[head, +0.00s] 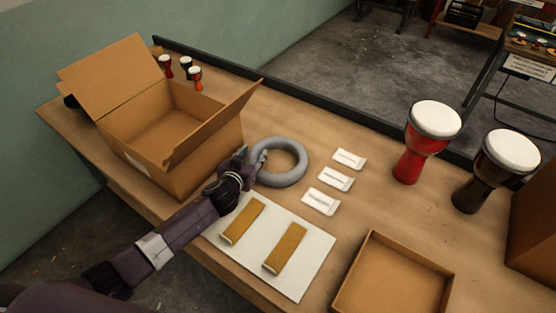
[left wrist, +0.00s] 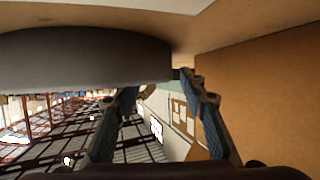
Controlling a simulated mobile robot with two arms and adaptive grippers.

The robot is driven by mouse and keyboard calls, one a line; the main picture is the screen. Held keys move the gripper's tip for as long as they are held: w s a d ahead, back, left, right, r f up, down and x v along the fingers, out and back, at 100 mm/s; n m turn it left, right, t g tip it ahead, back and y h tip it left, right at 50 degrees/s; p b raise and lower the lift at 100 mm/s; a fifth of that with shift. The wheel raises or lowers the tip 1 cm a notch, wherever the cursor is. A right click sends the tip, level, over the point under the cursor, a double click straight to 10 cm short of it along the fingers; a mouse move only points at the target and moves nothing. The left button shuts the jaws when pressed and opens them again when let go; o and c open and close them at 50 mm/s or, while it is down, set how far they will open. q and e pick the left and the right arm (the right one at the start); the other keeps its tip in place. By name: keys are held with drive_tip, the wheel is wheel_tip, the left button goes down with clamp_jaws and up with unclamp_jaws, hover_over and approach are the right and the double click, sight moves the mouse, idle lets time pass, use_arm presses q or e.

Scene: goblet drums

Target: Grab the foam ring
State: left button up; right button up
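The grey foam ring (head: 290,178) lies flat on the workbench, right of the open cardboard box. My left gripper (head: 254,163) is at the ring's left edge, close to it; whether it touches cannot be told. In the left wrist view the ring (left wrist: 80,62) is large across the upper left. The fingers of the left gripper (left wrist: 160,88) are spread apart there, with the ring's rounded end near the tips. No firm hold on the ring shows. My right gripper is not in view.
The cardboard box (head: 190,158) stands close left of my gripper, its flap leaning near. A white sheet (head: 304,282) with two brown strips lies in front. Three white packets (head: 336,179) lie right of the ring. A shallow tray (head: 449,290) and goblet drums (head: 409,166) stand further right.

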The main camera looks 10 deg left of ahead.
use_arm(q)
clamp_jaws()
idle(0.4)
